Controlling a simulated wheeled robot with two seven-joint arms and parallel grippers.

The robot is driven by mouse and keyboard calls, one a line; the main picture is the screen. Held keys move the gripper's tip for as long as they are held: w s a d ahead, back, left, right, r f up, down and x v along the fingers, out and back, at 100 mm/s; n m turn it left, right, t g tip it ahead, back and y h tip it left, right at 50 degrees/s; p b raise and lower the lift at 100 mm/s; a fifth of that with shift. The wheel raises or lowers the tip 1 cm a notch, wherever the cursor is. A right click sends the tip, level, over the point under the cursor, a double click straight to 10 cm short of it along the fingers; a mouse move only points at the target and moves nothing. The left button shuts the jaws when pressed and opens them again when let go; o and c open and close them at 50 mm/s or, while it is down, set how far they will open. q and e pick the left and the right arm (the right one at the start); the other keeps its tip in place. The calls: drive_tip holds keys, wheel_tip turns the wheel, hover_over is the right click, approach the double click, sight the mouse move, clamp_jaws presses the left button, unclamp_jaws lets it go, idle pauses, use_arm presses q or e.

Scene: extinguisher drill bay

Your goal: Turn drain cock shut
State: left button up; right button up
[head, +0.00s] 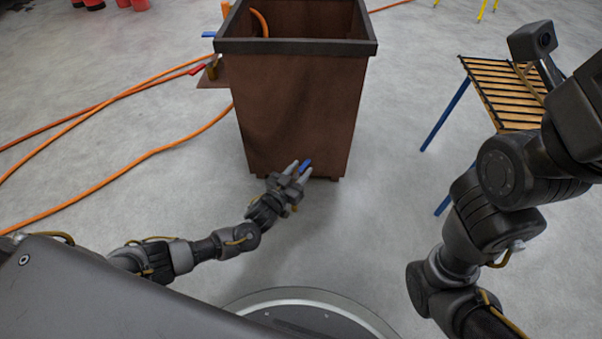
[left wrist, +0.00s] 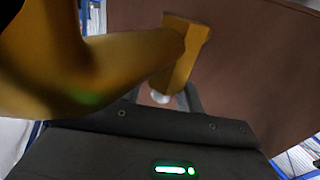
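The brown tank (head: 291,107) stands ahead of me, open at the top with a dark rim. My left gripper (head: 299,172) is low at its near face, close to the bottom edge. A small blue lever (head: 306,164), seemingly the drain cock's handle, shows between its fingers, which stand apart on either side. Whether they touch it cannot be told. The left wrist view shows the brown wall (left wrist: 255,60) close up and a brass-yellow piece (left wrist: 185,50) in front of it; the lever's blue is not visible there. My right gripper is out of view.
Orange hoses (head: 150,153) lie on the floor left of the tank. A slatted wooden table with blue legs (head: 446,115) stands at right. Floor between is clear.

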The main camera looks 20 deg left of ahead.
use_arm(q)
drive_tip(key=shift+w+d, duration=0.15)
drive_tip(key=shift+w, duration=0.3)
drive_tip(key=shift+r, duration=0.1)
clamp_jaws()
